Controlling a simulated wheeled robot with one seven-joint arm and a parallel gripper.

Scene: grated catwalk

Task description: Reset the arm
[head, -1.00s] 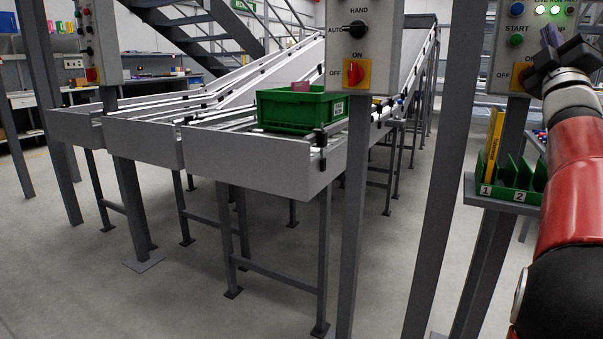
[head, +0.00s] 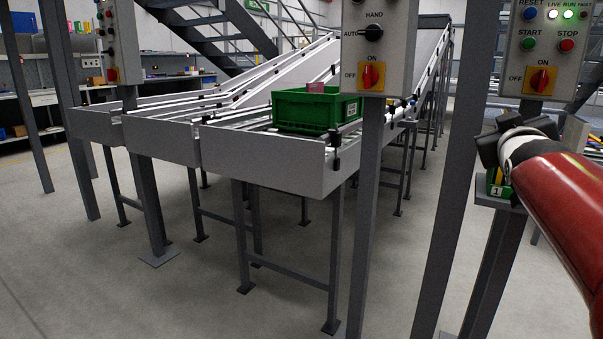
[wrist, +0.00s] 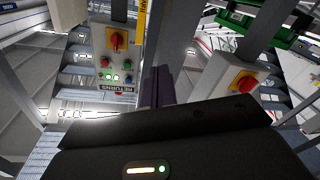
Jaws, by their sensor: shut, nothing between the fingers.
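My red arm reaches in from the right edge of the head view. My gripper (head: 497,132) is dark and sits below the right-hand grey control box (head: 541,48), in front of the small rack. In the wrist view its dark fingers (wrist: 161,88) are together, with nothing held. The box has a red rotary switch (head: 541,80) on a yellow plate, its handle near upright toward ON. Lamps above it marked LIVE and RUN are lit. The wrist view shows a box labelled RETURNS (wrist: 113,62), upside down.
A green rack (head: 494,188) is mostly hidden behind my gripper. Grey posts stand between; the floor is open at front left.

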